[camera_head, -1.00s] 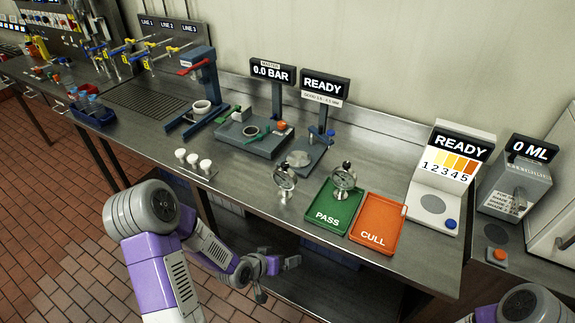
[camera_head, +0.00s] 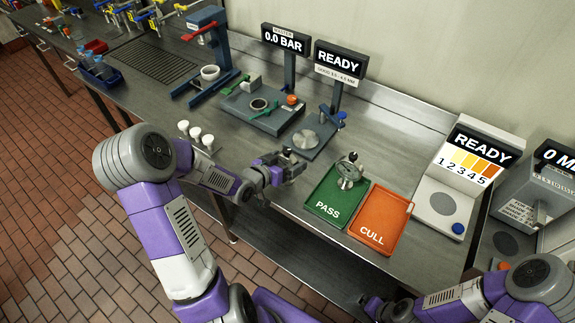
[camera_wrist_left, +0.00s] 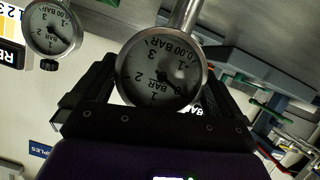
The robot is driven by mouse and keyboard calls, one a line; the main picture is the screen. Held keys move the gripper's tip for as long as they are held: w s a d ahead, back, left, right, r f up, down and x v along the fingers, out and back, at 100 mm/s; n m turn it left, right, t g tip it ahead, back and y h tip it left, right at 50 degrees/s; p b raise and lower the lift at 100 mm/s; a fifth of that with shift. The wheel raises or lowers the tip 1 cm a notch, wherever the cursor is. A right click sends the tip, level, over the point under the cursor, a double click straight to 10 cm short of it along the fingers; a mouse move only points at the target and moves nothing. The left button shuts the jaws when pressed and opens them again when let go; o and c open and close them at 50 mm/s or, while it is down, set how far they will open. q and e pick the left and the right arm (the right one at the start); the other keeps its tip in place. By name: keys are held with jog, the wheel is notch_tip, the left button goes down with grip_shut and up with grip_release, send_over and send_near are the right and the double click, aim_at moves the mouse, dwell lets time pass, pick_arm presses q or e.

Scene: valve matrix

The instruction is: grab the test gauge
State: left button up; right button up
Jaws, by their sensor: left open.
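A round steel gauge with a white dial (camera_wrist_left: 160,72) sits between the fingers of my left gripper in the left wrist view, with its stem pointing up in the picture. My left gripper (camera_head: 292,166) is open around it at the table's front edge, left of the green tray. In the head view the gripper hides this gauge. A second, similar gauge (camera_head: 350,172) stands at the back of the green PASS tray (camera_head: 322,208); it also shows at upper left in the left wrist view (camera_wrist_left: 50,28). My right gripper (camera_head: 376,307) is low at the bottom, its jaws unclear.
The orange CULL tray (camera_head: 380,222) lies right of the green tray. Behind my left gripper stand a READY gauge stand (camera_head: 318,138) and a 0.0 BAR fixture (camera_head: 262,108). Several white knobs (camera_head: 196,133) are at left. A colour-scale READY unit (camera_head: 455,190) is at right.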

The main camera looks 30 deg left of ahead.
pick_arm(q)
jog(key=shift+x, duration=1.2)
jog(key=shift+r, duration=0.1)
jog(key=c, duration=0.9)
